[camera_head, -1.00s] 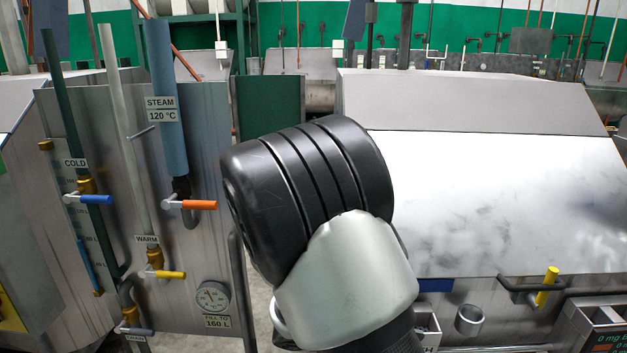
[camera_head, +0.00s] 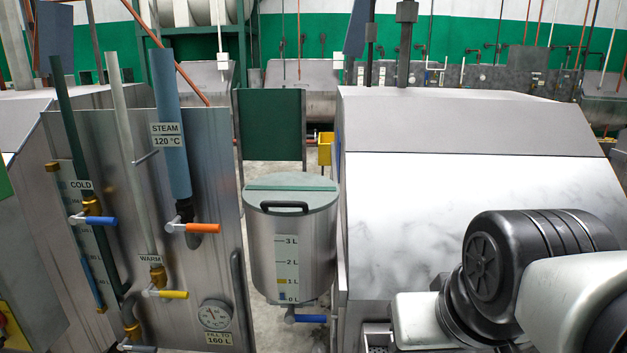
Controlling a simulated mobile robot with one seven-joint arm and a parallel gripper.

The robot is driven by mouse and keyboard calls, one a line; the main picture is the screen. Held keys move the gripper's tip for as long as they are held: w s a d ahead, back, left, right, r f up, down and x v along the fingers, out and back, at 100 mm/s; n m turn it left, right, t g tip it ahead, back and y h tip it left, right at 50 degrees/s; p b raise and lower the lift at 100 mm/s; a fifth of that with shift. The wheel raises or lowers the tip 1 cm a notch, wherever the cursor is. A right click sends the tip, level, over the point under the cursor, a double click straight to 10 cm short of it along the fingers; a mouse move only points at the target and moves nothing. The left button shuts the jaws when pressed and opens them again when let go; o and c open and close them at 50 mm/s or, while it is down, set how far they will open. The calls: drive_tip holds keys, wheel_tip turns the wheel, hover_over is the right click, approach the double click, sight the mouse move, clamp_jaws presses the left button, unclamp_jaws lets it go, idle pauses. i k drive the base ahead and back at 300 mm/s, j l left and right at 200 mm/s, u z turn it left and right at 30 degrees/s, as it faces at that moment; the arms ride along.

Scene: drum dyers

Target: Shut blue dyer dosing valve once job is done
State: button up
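A steel dosing tank (camera_head: 290,228) with a closed lid and a black lid handle stands in the middle. Its sight scale (camera_head: 287,265) runs from 3 L down to 0 L; a small yellow mark and some blue show at its foot. Under the tank is a valve with a blue lever (camera_head: 308,318), which lies level and points right. I cannot tell from this whether the valve passes liquid. My arm's black and silver links fill the lower right. My gripper's fingers do not show.
On the left panel (camera_head: 170,270) are a blue cold lever (camera_head: 101,220), an orange steam lever (camera_head: 202,227), a yellow warm lever (camera_head: 172,294) and a round gauge (camera_head: 214,314). A large steel machine (camera_head: 450,115) fills the right. A narrow floor gap lies around the tank.

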sight(290, 316)
drive_tip(key=u, duration=0.3)
drive_tip(key=i+j+u, duration=0.15)
drive_tip(key=k, duration=0.2)
drive_tip(key=i, duration=0.25)
drive_tip(key=l+u, duration=0.2)
drive_tip(key=u, duration=0.2)
drive_tip(key=l+u, duration=0.2)
drive_tip(key=u, duration=0.2)
drive_tip(key=k+l+u, duration=0.1)
drive_tip(key=u, duration=0.3)
